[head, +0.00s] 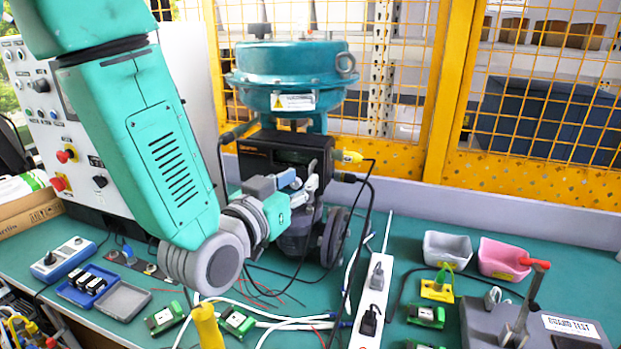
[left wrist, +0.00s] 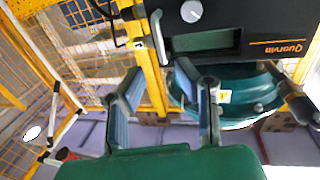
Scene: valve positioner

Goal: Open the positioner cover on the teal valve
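The teal valve (head: 295,75) stands upright at the back of the bench, with a round teal top and a warning label. Below the top is the black positioner (head: 290,147), with a dark front cover that looks closed. In the left wrist view the positioner (left wrist: 260,28) is at the top, turned over, with a white knob and a dark greenish window. My left gripper (head: 303,187) is just in front of the positioner's lower part. In the left wrist view its two fingers (left wrist: 168,50) are apart with nothing between them. Whether a fingertip touches the cover cannot be told. My right gripper is not seen.
A grey control cabinet (head: 85,130) stands at the left. Cables and a white power strip (head: 371,305) lie before the valve. Grey and pink bins (head: 503,259) and a grey test unit with a red-handled lever (head: 535,330) are at the right. A yellow mesh fence (head: 410,155) runs behind.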

